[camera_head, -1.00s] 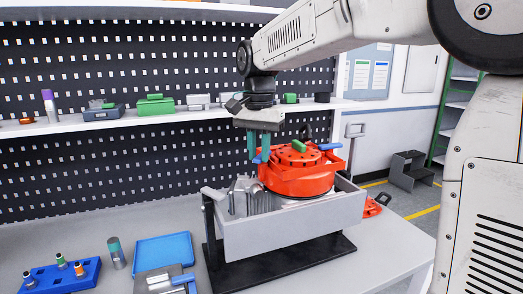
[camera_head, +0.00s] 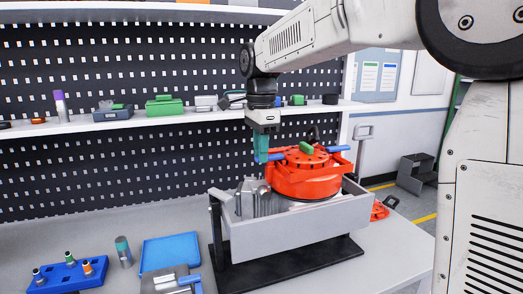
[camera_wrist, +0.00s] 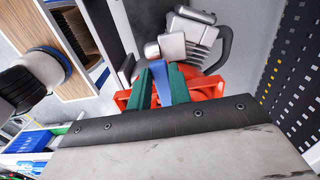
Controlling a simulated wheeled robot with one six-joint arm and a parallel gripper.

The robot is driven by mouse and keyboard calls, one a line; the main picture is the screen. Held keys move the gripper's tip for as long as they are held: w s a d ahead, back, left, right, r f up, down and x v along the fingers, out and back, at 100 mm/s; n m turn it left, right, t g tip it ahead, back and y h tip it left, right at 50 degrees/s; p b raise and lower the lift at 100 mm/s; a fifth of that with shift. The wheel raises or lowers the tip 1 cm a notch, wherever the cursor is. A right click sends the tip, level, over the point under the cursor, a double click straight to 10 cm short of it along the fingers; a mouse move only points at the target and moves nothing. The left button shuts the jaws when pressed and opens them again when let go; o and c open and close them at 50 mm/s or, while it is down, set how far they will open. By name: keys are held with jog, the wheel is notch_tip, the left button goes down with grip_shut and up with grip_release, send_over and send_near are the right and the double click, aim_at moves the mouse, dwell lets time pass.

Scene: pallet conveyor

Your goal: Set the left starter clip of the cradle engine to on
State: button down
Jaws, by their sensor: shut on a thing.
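The cradle engine has a red round housing (camera_head: 300,182) and a grey finned block (camera_head: 262,200), and sits in a grey cradle (camera_head: 295,232) on a black stand. The left starter clip (camera_head: 276,156) is a blue lever at the housing's left edge. My gripper (camera_head: 262,160) points down there, with teal fingers. In the wrist view, my gripper (camera_wrist: 160,88) is shut on the blue left clip (camera_wrist: 160,75), one finger on each side. A second blue clip (camera_head: 338,148) lies at the housing's right edge. A green part (camera_head: 305,148) is on top.
A pegboard and loaded shelf (camera_head: 185,118) rise behind.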

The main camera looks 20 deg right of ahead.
jog(key=shift+w+r+m, duration=0.1)
jog(key=shift+m, duration=0.2)
jog(key=c, duration=1.3)
grip_release()
notch_tip(320, 180, up, 8)
jog(key=shift+f, duration=0.15)
